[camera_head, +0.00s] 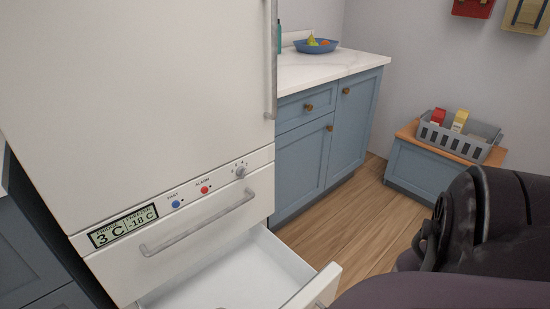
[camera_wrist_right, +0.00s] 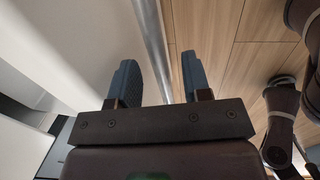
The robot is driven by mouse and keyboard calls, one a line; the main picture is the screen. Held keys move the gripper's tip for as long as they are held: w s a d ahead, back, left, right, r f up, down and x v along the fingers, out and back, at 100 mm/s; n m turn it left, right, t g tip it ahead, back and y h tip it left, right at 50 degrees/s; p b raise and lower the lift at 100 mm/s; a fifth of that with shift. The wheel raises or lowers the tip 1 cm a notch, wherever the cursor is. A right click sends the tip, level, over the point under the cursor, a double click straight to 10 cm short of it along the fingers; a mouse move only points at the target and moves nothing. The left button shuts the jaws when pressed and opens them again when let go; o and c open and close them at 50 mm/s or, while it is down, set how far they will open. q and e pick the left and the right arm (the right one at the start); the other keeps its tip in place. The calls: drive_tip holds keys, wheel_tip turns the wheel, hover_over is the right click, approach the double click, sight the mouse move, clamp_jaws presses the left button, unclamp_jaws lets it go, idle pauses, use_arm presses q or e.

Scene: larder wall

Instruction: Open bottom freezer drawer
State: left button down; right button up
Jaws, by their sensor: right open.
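The white fridge-freezer (camera_head: 140,100) fills the left of the head view. Its upper freezer drawer, with a bar handle (camera_head: 200,225), is closed. Below it the bottom freezer drawer (camera_head: 312,290) is pulled out, its white inside showing from above; its lower front is cut off by the frame. In the right wrist view my right gripper (camera_wrist_right: 158,75) is open. A long metal bar handle (camera_wrist_right: 152,35) runs between its two blue fingers, not clamped; contact cannot be told. The right gripper does not show in the head view. My left gripper is in neither view.
A blue cabinet (camera_head: 303,152) with a marble top stands right of the fridge, a blue fruit bowl (camera_head: 316,46) on it. A low bench (camera_head: 425,166) with a grey crate (camera_head: 467,148) stands at the right. The wooden floor (camera_head: 345,220) between is clear.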

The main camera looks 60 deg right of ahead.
use_arm(q)
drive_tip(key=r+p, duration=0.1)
drive_tip(key=p, duration=0.1)
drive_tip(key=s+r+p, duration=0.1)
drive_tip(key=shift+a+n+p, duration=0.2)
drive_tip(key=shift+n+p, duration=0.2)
use_arm(e)
wheel_tip(320, 180, up, 9)
drive_tip(key=s, duration=0.1)
drive_tip(key=shift+s+a+r, duration=0.2)
drive_tip(key=shift+s, duration=0.15)
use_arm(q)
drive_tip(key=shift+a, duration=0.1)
